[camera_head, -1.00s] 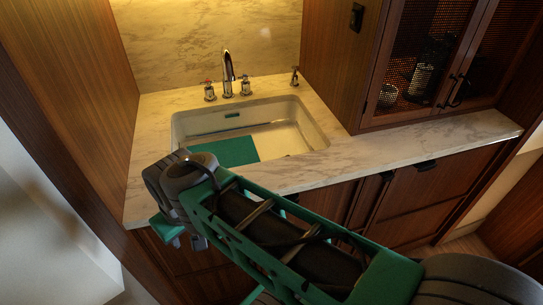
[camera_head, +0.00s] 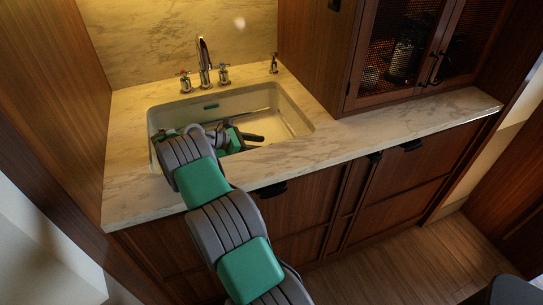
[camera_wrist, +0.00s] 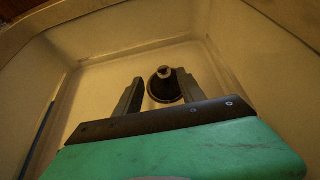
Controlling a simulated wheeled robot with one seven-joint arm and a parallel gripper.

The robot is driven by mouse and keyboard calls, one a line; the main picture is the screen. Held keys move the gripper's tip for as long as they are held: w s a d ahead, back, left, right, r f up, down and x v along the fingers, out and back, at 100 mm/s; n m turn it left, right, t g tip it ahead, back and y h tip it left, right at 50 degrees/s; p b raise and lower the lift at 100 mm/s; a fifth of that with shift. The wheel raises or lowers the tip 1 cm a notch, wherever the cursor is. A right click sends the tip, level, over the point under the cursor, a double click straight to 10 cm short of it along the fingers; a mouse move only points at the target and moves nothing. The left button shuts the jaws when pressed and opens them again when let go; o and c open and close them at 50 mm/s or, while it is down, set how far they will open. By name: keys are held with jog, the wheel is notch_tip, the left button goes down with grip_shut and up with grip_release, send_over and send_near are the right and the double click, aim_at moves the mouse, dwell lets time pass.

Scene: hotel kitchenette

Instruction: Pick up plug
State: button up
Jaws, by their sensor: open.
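The plug (camera_wrist: 164,86) is a dark round piece with a small paler knob on top. It sits on the sink floor in the wrist view. My gripper (camera_wrist: 159,78) is open, with one finger on each side of the plug in that view. I cannot tell how far the fingertips are above it. In the head view my gripper (camera_head: 252,137) is down inside the sink, and the plug is hidden behind my arm.
The cream sink (camera_head: 294,122) has walls close around my gripper. A faucet (camera_head: 204,62) with cross handles stands behind it. The marble counter (camera_head: 400,122) is clear to the right, below a mesh-door cabinet (camera_head: 398,50). A dark bluish strip (camera_wrist: 39,139) shows at the wrist view's left.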

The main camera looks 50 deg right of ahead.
jog(key=x, duration=0.7)
jog(key=shift+s+d+r+p, duration=0.1)
jog(key=shift+s+d+p, duration=0.2)
jog(key=shift+s, duration=0.25)
jog(key=shift+a, duration=0.15)
grip_shut()
